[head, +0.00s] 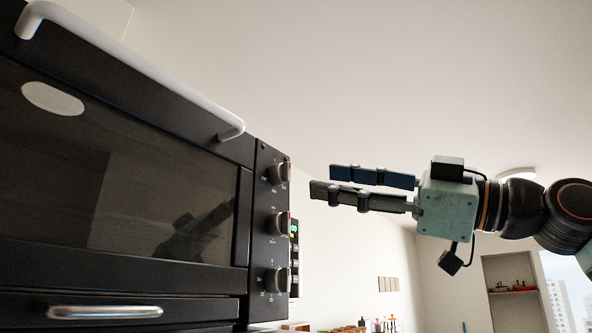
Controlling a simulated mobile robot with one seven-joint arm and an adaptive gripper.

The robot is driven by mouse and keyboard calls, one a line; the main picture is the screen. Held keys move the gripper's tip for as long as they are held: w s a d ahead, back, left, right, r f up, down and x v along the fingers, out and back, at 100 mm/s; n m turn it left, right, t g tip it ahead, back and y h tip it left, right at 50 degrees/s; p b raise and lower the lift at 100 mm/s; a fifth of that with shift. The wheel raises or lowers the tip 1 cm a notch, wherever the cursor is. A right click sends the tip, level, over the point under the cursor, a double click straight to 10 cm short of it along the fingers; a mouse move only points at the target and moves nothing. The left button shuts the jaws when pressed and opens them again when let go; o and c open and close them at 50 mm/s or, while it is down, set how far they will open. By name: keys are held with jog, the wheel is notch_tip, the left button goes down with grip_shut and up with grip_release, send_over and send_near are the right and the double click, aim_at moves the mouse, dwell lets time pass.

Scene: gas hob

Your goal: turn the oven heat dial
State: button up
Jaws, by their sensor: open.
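A black oven (120,110) fills the left of the head view.
A white bar handle (130,65) runs along the oven's top edge, and a silver handle (105,312) sits on the drawer below. A green-lit display (294,228) shows behind the panel. Small items (385,324) stand on a far counter. The space around my gripper looks clear.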

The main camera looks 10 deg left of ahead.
aim_at(282, 173)
jog(key=p+x, duration=0.1)
jog(key=x, duration=0.6)
jog(key=shift+p, duration=0.4)
jog(key=shift+a, duration=0.1)
jog(key=shift+f, duration=0.1)
grip_shut()
